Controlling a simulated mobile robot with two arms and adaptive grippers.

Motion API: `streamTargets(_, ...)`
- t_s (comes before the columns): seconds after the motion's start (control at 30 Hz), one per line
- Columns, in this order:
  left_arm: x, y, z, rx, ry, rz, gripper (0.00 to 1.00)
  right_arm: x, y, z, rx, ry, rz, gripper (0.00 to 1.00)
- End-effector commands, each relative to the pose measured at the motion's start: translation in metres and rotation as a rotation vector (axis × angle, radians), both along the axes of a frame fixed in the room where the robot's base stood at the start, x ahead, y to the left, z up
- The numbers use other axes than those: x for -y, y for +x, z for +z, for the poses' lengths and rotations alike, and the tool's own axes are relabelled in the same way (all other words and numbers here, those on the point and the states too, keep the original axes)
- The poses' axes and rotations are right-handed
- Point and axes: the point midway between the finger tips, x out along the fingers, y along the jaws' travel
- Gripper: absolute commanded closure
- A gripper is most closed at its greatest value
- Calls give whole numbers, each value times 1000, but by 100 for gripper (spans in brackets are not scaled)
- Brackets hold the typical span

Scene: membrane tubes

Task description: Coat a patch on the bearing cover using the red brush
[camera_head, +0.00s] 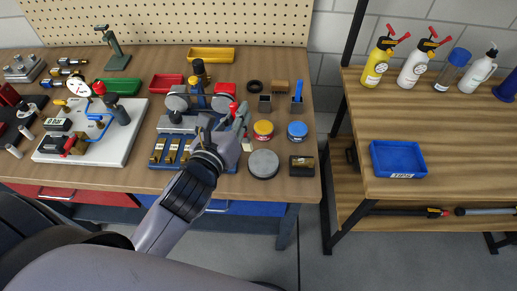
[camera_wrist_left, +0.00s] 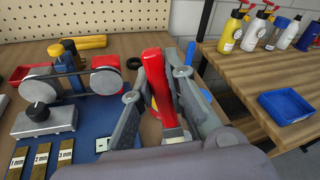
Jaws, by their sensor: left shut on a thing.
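My left gripper (camera_head: 228,128) is shut on the red brush (camera_wrist_left: 155,75). Its red handle stands up between the fingers in the left wrist view. In the head view a bit of the red handle (camera_head: 233,107) shows above the fingers, and a pale tip (camera_head: 246,145) shows below them. A round grey disc (camera_head: 263,164), likely the bearing cover, lies on the bench just right of and nearer than the gripper, apart from the brush. The gripper and brush hide it in the wrist view. My right gripper is not in view.
A red-and-yellow tin (camera_head: 263,129) and a blue tin (camera_head: 297,130) stand right of the gripper. A blue brush (camera_head: 298,92) stands in a dark holder behind. A belt rig (camera_head: 200,100) is close on the left. A black block (camera_head: 302,166) sits right of the disc.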

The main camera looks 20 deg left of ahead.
Motion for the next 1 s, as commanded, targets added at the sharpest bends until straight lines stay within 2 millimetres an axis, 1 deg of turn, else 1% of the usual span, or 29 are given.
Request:
streamTargets(0.13,0,0,0,1,-1,0,100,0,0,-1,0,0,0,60)
streamTargets(0.27,0,2,-5,10,-3,4,100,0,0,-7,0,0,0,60)
streamTargets(0.5,-2,7,-19,50,-21,21,100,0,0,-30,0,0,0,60)
streamTargets(0.6,-3,10,-23,68,-28,27,100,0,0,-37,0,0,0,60)
streamTargets(0.93,-3,11,-21,75,-30,29,100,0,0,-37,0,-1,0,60)
streamTargets(1.0,-3,12,-19,75,-29,29,100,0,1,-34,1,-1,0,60)
